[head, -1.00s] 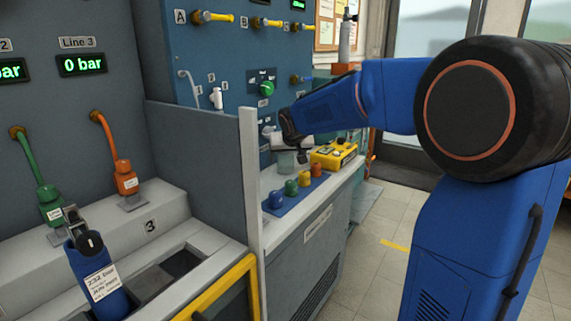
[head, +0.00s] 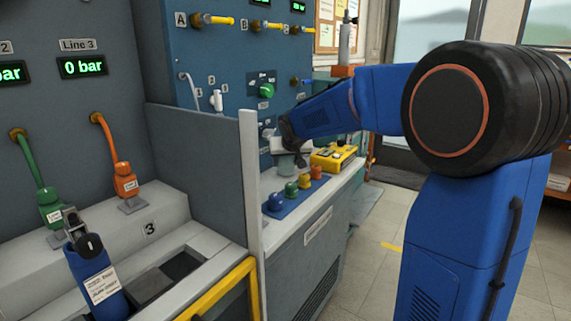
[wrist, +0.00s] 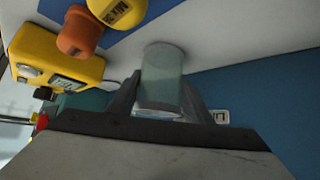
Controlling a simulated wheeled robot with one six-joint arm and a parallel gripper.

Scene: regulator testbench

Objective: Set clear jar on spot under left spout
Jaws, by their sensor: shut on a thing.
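My gripper (head: 284,147) is at the counter behind the coloured knobs in the head view, mostly hidden by my own wrist. In the wrist view my gripper (wrist: 165,100) is shut on the clear jar (wrist: 163,72), one finger on each side. The jar also shows in the head view (head: 288,166), small and partly covered, just above or on the counter; I cannot tell if it touches. The left spout (head: 187,84) is a pale curved tube on the blue panel, left of the jar. The spot under it is hidden behind the grey partition.
A blue mat (head: 279,207) with several coloured knobs lies in front of the jar. A yellow meter (head: 333,157) stands to the right. The grey partition (head: 200,165) blocks the left side. Counter (head: 335,185) is free near the front right edge.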

